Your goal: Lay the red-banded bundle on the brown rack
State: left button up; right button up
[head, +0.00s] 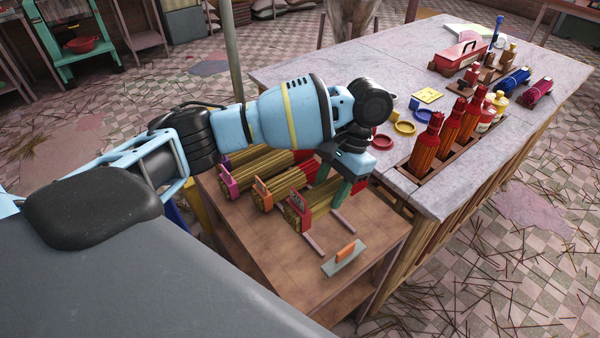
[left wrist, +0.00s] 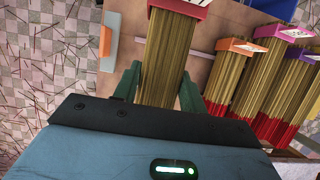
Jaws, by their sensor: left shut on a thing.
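The red-banded bundle (head: 322,211) is a sheaf of tan sticks with a red end band and a tag. My left gripper (head: 333,186) is over it from above, its green fingers on either side and shut on it. In the left wrist view the bundle (left wrist: 170,55) runs between the fingers (left wrist: 158,92), its band at the top edge. Its other end is hidden under the gripper. Thin pinkish bars (head: 345,222) show by the bundle on a brown wooden stand (head: 290,262); I cannot tell whether they touch it, or which brown thing is the rack. My right gripper is not in view.
Orange-banded (head: 286,187) and magenta-banded (head: 243,178) bundles lie beside the held one. A grey plate with an orange block (head: 346,251) is at the stand's front. The grey table (head: 306,73) behind holds red upright bundles (head: 427,145) and several rings.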

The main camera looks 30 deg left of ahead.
pick_arm(q)
jog(key=shift+w, duration=0.4)
jog(key=shift+s, duration=0.15)
jog(key=shift+s+f, duration=0.1)
jog(key=shift+f, duration=0.3)
notch_tip(320, 180, down, 4)
jog(key=shift+r+b, duration=0.15)
jog(key=shift+b, duration=0.45)
jog(key=shift+f, duration=0.25)
send_over(326, 228)
jog(key=shift+f+b, duration=0.3)
jog(key=shift+f, duration=2.1)
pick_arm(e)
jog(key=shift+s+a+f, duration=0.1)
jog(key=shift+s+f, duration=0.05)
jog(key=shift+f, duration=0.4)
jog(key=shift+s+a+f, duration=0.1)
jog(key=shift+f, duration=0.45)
pick_arm(q)
jog(key=shift+f, duration=0.1)
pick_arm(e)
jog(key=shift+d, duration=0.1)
